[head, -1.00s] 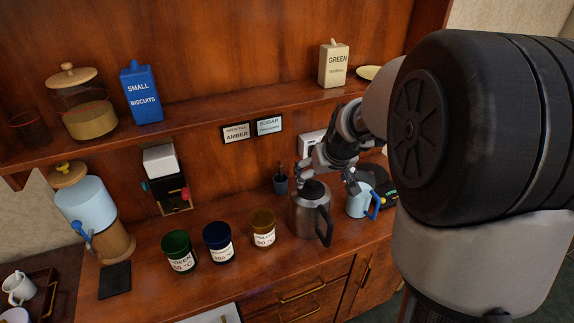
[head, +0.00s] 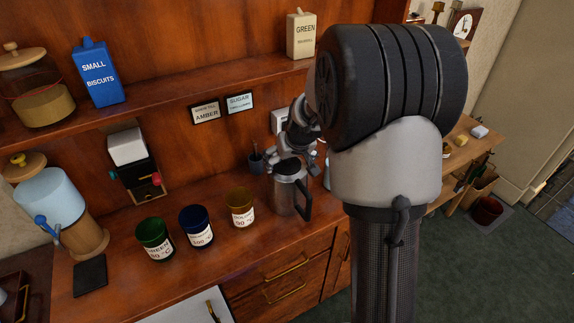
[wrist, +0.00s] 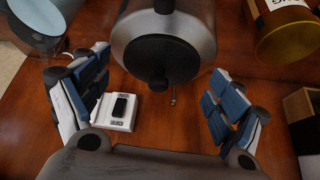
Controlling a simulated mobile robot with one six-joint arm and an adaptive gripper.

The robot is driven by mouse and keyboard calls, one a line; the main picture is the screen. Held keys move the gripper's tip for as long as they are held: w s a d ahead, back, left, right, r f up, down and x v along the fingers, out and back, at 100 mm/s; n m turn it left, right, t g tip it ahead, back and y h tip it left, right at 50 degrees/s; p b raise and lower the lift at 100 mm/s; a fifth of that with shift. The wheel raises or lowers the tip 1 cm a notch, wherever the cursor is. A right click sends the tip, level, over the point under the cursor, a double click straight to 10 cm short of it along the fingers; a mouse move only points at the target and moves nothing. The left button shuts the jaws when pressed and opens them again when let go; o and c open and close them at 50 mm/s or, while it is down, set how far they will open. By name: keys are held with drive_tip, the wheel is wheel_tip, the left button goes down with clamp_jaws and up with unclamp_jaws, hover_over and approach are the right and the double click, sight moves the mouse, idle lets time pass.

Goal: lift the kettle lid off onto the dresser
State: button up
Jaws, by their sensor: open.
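The steel kettle (head: 283,197) stands upright on the wooden dresser (head: 190,268), its black handle towards the front right. In the wrist view, the round black lid (wrist: 160,58) sits on top of the kettle (wrist: 202,35). My gripper (head: 290,150) is above the kettle in the head view and partly covers its top. In the wrist view my gripper (wrist: 157,95) has its two blue-padded fingers wide apart, with nothing between them. The lid lies ahead of the fingertips, between their lines, and seems not to be touched.
Green, blue and amber canisters (head: 242,208) stand left of the kettle. A light-blue mug (wrist: 40,35) is close beside it in the wrist view. A shelf (head: 170,108) runs above. Bare dresser top lies in front of the canisters.

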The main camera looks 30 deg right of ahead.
drive_tip(key=shift+c, duration=0.3)
drive_tip(key=c, duration=1)
